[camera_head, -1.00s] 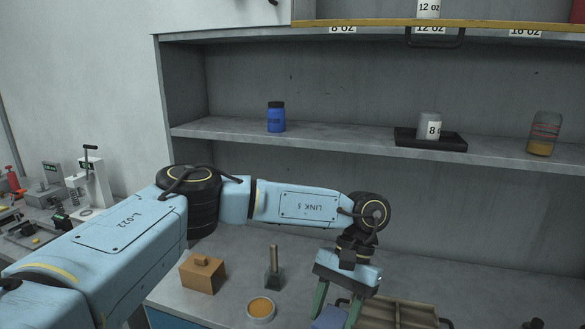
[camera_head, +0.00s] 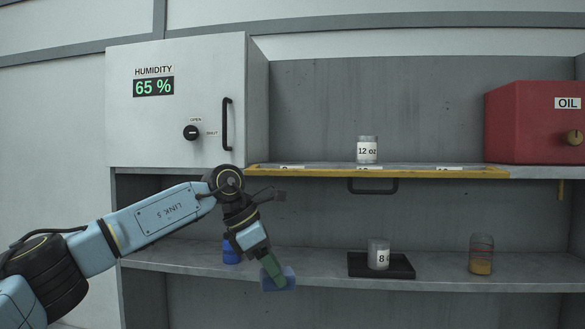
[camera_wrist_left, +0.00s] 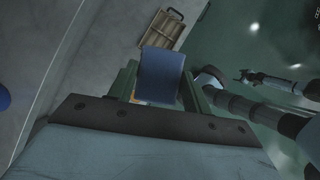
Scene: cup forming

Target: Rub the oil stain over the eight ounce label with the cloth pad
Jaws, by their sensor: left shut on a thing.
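My left gripper (camera_head: 274,271) is shut on a blue cloth pad (camera_head: 281,283), in front of the middle shelf's front edge. The pad also shows between the green fingers in the left wrist view (camera_wrist_left: 161,76).
A glass marked 8 (camera_head: 379,255) stands on a black tray (camera_head: 402,267). A jar with amber contents (camera_head: 481,255) is at right. A blue bottle (camera_head: 231,252) is behind my gripper. A 12 oz cup (camera_head: 367,150), red OIL box (camera_head: 530,125) and black handle (camera_head: 373,186) are above.

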